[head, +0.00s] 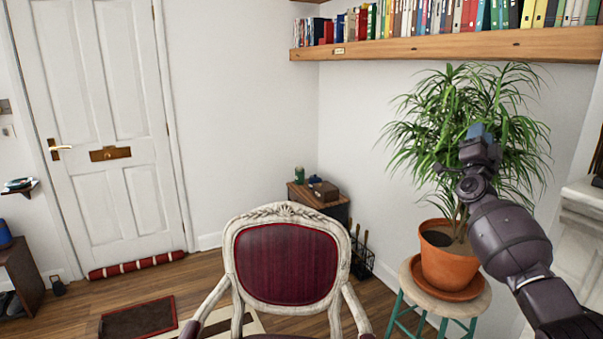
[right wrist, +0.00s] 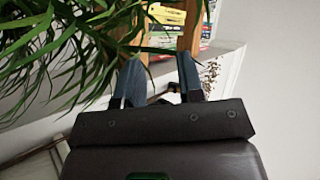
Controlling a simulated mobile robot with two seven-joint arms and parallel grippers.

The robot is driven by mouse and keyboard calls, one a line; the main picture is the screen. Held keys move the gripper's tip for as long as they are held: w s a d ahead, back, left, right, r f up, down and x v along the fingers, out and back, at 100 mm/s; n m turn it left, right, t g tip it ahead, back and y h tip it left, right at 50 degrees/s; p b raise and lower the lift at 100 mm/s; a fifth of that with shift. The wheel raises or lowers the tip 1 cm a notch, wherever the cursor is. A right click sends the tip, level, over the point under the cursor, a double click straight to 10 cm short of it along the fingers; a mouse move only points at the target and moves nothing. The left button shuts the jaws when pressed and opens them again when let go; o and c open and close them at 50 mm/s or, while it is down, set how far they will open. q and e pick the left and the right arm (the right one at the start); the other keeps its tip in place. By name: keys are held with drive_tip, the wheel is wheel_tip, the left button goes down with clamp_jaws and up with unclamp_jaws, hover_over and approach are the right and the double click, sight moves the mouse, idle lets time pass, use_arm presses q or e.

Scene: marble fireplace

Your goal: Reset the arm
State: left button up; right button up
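My right arm reaches in from the lower right in the head view. My right gripper (head: 480,132) is raised in front of the green leaves of a potted plant (head: 425,125). In the right wrist view its two blue fingers (right wrist: 161,72) stand apart with nothing between them, so it is open and empty. Leaves also show there at the upper left, close to the left finger; whether they touch it I cannot tell. My left arm and gripper are not in view.
The plant's terracotta pot (head: 448,262) stands on a stool (head: 478,300) with green legs. A bookshelf (head: 450,47) runs above the plant. A red-backed armchair (head: 285,262) stands in front, a small cabinet (head: 300,196) behind it.

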drive_tip(key=w+a+f+n+g+y, duration=0.2)
drive_tip(key=a+f+n+y, duration=0.15)
drive_tip(key=n+y, duration=0.4)
drive_tip(key=w+a+f+n+g+y, duration=0.1)
drive_tip(key=w+a+f+n+y, duration=0.2)
drive_tip(key=n, duration=0.7)
drive_tip(key=s+f+n+g, duration=0.15)
drive_tip(key=s+f, duration=0.35)
drive_tip(key=f, duration=0.5)
drive_tip(key=s+a+f+g, duration=0.15)
drive_tip(key=s+f, duration=0.25)
drive_tip(key=f, duration=0.5)
drive_tip(key=s+f+g, duration=0.2)
drive_tip(key=s+f, duration=0.3)
drive_tip(key=f, duration=0.5)
drive_tip(key=s+a+f+g+y, duration=0.1)
drive_tip(key=s+a+f, duration=0.1)
drive_tip(key=s+f, duration=0.65)
drive_tip(key=s+a+f+g, duration=0.1)
drive_tip(key=s+a+f, duration=0.3)
drive_tip(key=s, duration=0.7)
drive_tip(key=s+a+f+m+g, duration=0.1)
drive_tip(key=s+f, duration=0.1)
drive_tip(key=s, duration=0.9)
drive_tip(key=s+a+f+m, duration=0.1)
drive_tip(key=s+a+f, duration=0.1)
drive_tip(key=s, duration=0.8)
drive_tip(key=shift+s+g, duration=0.35)
drive_tip(key=shift+g, duration=0.05)
